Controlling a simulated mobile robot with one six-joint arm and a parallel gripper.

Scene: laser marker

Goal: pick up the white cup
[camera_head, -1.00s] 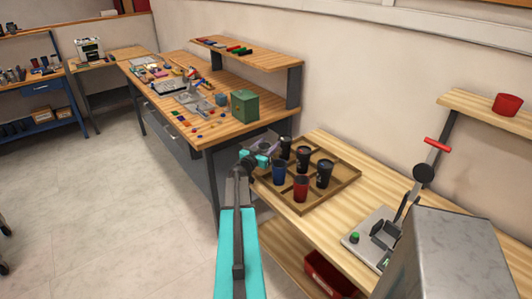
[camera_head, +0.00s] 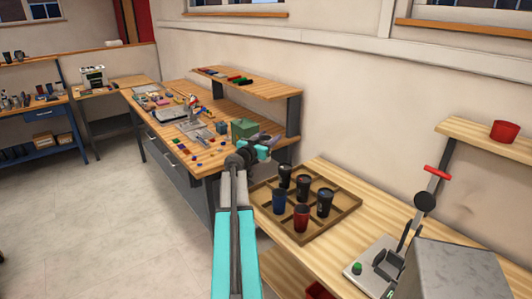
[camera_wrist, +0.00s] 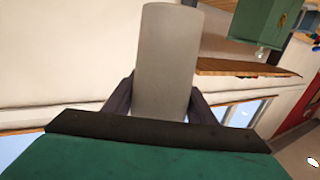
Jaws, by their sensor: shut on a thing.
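In the wrist view a plain pale grey-white cup (camera_wrist: 164,62) stands between the two dark fingers of my gripper (camera_wrist: 160,98). The fingers press on its sides, so my gripper is shut on it. The cup's lower part is hidden behind the dark edge of the gripper body. In the head view my gripper (camera_head: 268,142) is held up near the back left of the brown tray (camera_head: 338,216), clear of it. I cannot make out the white cup clearly there.
The tray holds a blue cup (camera_head: 279,201), a red cup (camera_head: 301,219) and several black cups. A lever press (camera_head: 378,270) stands to the right on the same bench. Behind my gripper is another bench with a green box (camera_head: 244,129) and a raised shelf (camera_head: 250,84).

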